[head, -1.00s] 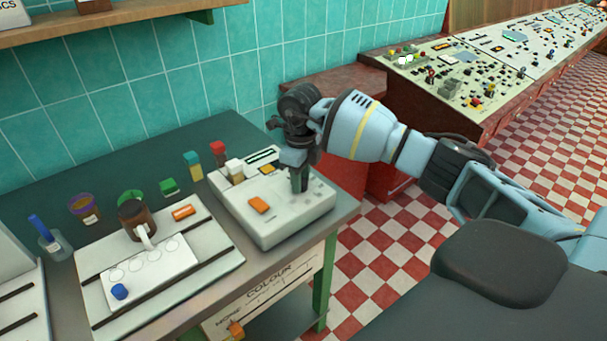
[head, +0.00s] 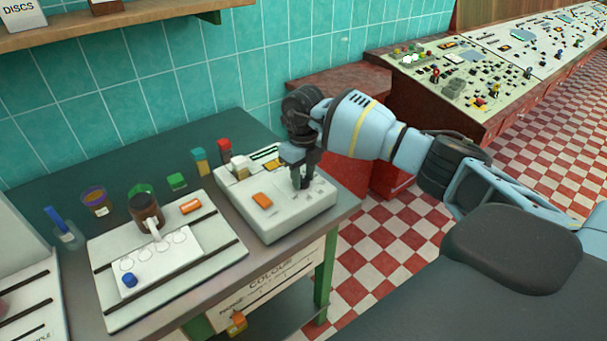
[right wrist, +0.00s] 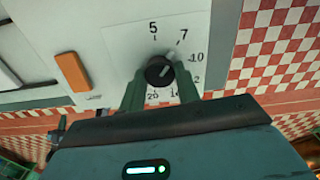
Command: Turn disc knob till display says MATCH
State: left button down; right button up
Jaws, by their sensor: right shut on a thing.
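The disc knob (right wrist: 159,71) is a dark round knob on the pale control box (head: 285,219). In the right wrist view its pale pointer line slants to the upper right, and a printed scale with 5, 7 and 10 runs round it. My right gripper (right wrist: 160,84) is shut on the knob, one finger on each side. In the head view my right gripper (head: 303,182) hides the knob. The display (head: 265,153) is a dark-framed window at the back of the box, partly hidden, and its text is too small to read. My left gripper is out of view.
An orange button (head: 262,201) sits on the box. To its left are a white tray (head: 112,317), a brown cup (head: 146,208) and several small coloured blocks and jars. A tiled wall stands behind the bench. A control console (head: 455,85) is at the back right.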

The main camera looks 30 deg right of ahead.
aim_at(303, 179)
jog(key=o, duration=1)
jog(key=shift+c, duration=0.2)
jog(key=shift+r, duration=0.15)
notch_tip(303, 179, up, 8)
jog(key=shift+f, duration=0.2)
